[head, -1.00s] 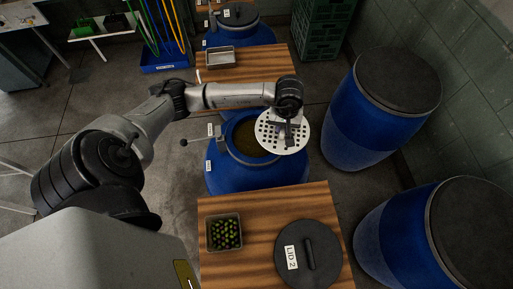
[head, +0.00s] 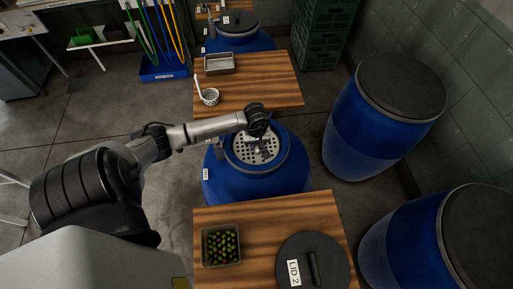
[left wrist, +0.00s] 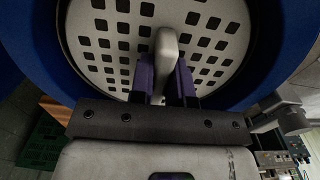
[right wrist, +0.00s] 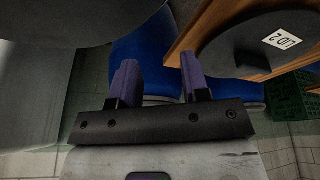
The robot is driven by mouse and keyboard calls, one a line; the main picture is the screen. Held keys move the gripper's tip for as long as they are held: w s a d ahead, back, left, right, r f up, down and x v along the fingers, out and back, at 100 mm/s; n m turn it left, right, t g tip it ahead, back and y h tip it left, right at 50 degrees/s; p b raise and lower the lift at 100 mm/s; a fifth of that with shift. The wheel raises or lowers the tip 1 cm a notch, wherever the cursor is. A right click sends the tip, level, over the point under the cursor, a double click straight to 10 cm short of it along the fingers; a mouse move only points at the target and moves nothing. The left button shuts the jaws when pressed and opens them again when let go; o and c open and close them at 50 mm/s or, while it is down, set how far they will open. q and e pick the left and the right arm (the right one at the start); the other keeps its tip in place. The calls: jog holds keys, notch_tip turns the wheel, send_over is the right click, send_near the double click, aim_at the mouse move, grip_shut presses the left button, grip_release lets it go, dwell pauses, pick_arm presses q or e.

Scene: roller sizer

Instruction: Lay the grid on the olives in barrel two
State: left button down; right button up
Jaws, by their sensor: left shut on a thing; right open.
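The pale, round, perforated grid (head: 243,153) is inside the open mouth of the blue barrel (head: 250,187) in the head view. My left gripper (head: 263,148) is over it. In the left wrist view the grid (left wrist: 105,45) fills the round opening and looks roughly level, and my left gripper (left wrist: 165,70) is shut on its upright handle (left wrist: 166,45). The olives in the barrel are hidden under the grid, so I cannot tell whether it touches them. My right gripper (right wrist: 158,65) is open and empty in the right wrist view, and out of the head view.
A wooden table in front (head: 235,278) bears a small tray of olives (head: 206,260) and the black lid marked LID 2 (head: 335,260). A table behind (head: 265,85) holds a metal tray (head: 219,68) and a perforated ladle (head: 210,97). Closed blue barrels (head: 350,145) stand at the right.

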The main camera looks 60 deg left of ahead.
pick_arm(q)
jog(key=shift+f, duration=1.9)
jog(key=shift+f, duration=0.1)
jog(key=c, duration=1.5)
grip_release()
jog(key=shift+f, duration=0.1)
jog(key=shift+c, duration=0.2)
jog(key=o, duration=0.4)
jog(key=shift+o, duration=0.2)
